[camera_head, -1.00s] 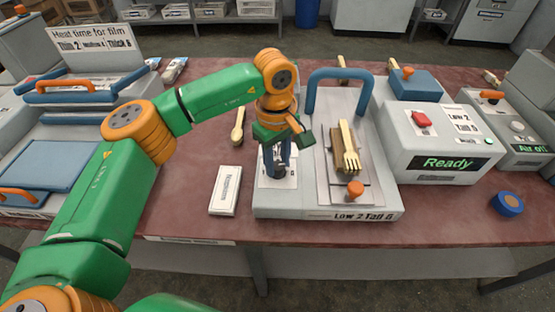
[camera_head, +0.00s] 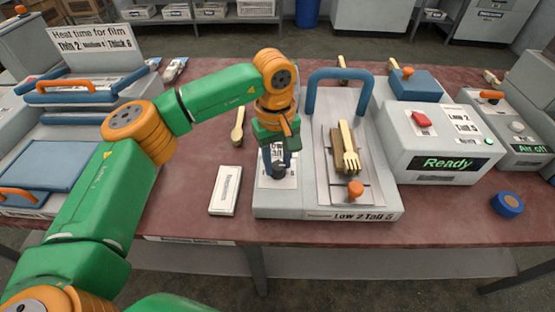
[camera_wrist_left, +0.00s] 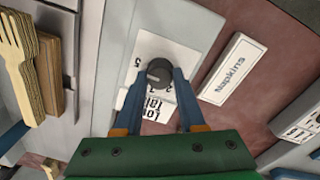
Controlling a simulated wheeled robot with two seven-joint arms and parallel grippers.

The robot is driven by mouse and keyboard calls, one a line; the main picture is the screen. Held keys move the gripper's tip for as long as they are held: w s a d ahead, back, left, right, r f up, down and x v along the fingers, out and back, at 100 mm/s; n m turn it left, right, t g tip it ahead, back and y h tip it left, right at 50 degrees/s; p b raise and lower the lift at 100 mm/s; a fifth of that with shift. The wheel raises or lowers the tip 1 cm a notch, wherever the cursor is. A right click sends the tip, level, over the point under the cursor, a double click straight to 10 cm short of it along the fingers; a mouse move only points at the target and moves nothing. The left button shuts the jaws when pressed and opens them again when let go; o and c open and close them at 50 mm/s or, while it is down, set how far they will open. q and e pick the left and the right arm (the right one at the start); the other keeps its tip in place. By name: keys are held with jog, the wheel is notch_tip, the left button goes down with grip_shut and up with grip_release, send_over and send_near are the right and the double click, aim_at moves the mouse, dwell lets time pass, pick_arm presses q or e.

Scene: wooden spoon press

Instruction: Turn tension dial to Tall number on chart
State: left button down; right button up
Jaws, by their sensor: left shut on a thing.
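The tension dial is a dark grey round knob (camera_wrist_left: 158,72) on the left part of the grey press (camera_head: 330,205), above a white number card (camera_wrist_left: 150,100) that my fingers partly cover. In the head view the knob (camera_head: 279,171) sits below my left gripper (camera_head: 278,162), which points down. In the left wrist view the blue fingers of the left gripper (camera_wrist_left: 160,78) are shut on the knob's two sides. My right gripper is not in view.
Wooden forks (camera_head: 347,148) lie on the press plate beside an orange knob (camera_head: 355,188). A blue handle (camera_head: 340,76) arches behind. A napkins pack (camera_head: 226,190) lies left of the press. A box showing "Ready" (camera_head: 440,163) stands right. The table's front right is mostly clear.

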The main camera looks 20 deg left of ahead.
aim_at(277, 166)
pick_arm(q)
jog(key=c, duration=0.5)
grip_release()
notch_tip(277, 166, up, 7)
jog(key=shift+s+r, duration=0.1)
